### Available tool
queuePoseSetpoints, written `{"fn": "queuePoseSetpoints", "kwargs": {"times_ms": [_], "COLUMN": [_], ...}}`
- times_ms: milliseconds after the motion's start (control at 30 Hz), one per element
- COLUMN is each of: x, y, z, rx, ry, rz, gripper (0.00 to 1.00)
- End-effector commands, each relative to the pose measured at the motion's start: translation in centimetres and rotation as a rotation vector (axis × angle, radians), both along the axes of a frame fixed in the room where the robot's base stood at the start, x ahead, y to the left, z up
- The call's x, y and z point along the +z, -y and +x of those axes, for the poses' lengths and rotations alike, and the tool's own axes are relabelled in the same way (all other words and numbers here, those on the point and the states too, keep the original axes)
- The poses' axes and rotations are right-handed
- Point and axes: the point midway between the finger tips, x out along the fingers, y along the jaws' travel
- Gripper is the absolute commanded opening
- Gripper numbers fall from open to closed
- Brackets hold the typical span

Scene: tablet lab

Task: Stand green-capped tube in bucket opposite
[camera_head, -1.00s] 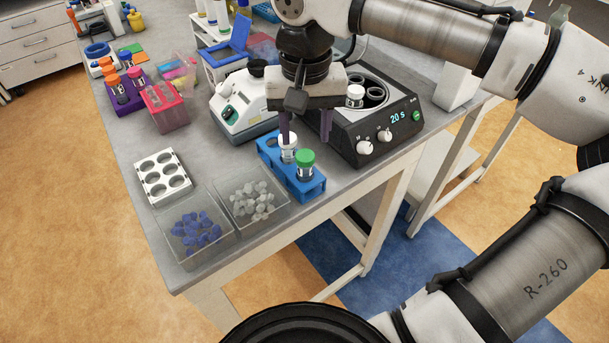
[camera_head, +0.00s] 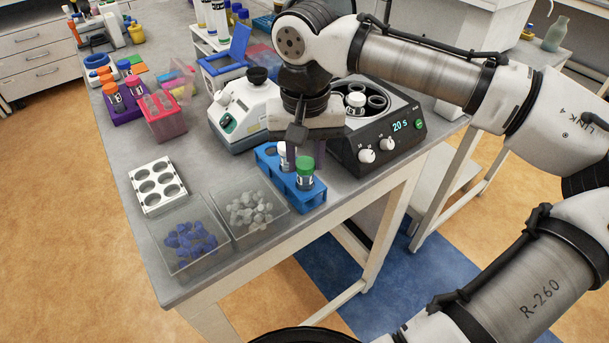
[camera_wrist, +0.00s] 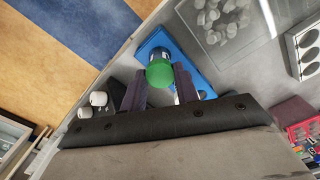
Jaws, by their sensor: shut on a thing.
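The green-capped tube (camera_head: 304,178) stands upright in the front right of the blue rack (camera_head: 268,161). My gripper (camera_head: 305,159) points down and is shut on this tube near its cap. In the wrist view the green cap (camera_wrist: 160,73) sits between the two finger ends (camera_wrist: 159,82). A white-capped tube (camera_head: 281,151) stands behind it in the same rack, partly hidden by a finger. The centrifuge (camera_head: 372,150) is open, to the right of the rack. One white-capped tube (camera_head: 355,103) stands in its rotor, beside dark empty-looking openings (camera_head: 377,102). My wrist may hide part of the rotor.
A white and green device (camera_head: 242,115) stands close behind the rack. Clear bins of grey caps (camera_head: 248,208) and blue caps (camera_head: 190,245) lie left of it, near the white six-hole rack (camera_head: 158,186). The table's front edge is close to the blue rack.

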Motion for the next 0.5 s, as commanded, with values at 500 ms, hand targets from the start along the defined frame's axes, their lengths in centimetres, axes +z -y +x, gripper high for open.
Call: {"fn": "queuePoseSetpoints", "kwargs": {"times_ms": [500], "x": [1.1], "y": [0.0], "z": [0.0], "rx": [0.0], "ry": [0.0], "rz": [0.0], "gripper": [0.15]}}
